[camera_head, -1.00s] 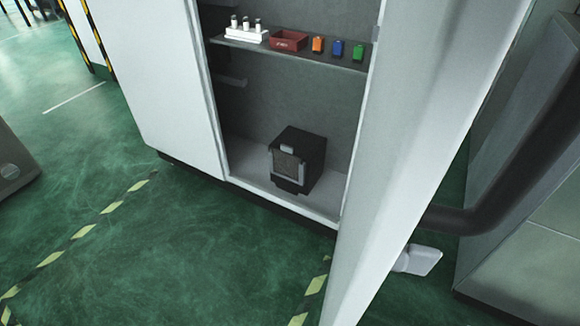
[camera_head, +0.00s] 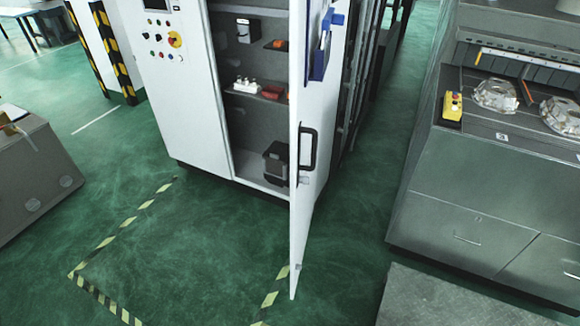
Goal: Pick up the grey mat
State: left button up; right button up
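A grey mat (camera_head: 445,303) lies flat on the green floor at the bottom right, in front of the metal workbench. Its speckled surface is cut off by the lower picture edge, so only its far part shows. Neither my left nor my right gripper is in view.
A white cabinet (camera_head: 190,130) stands in the middle with its door (camera_head: 307,215) open towards me. The metal workbench (camera_head: 470,220) at right bears castings (camera_head: 495,95) and a yellow control box (camera_head: 452,106). A striped floor marking (camera_head: 125,225) lies left. Green floor between is clear.

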aim_at(274, 165)
jog(key=i+j+z, duration=0.15)
jog(key=z, duration=0.25)
jog(key=i+j+z, duration=0.15)
jog(key=z, duration=0.3)
jog(key=i+j+z, duration=0.1)
jog(key=z, duration=0.3)
jog(key=j+z, duration=0.45)
jog(key=i+l, duration=0.05)
jog(key=l, duration=0.05)
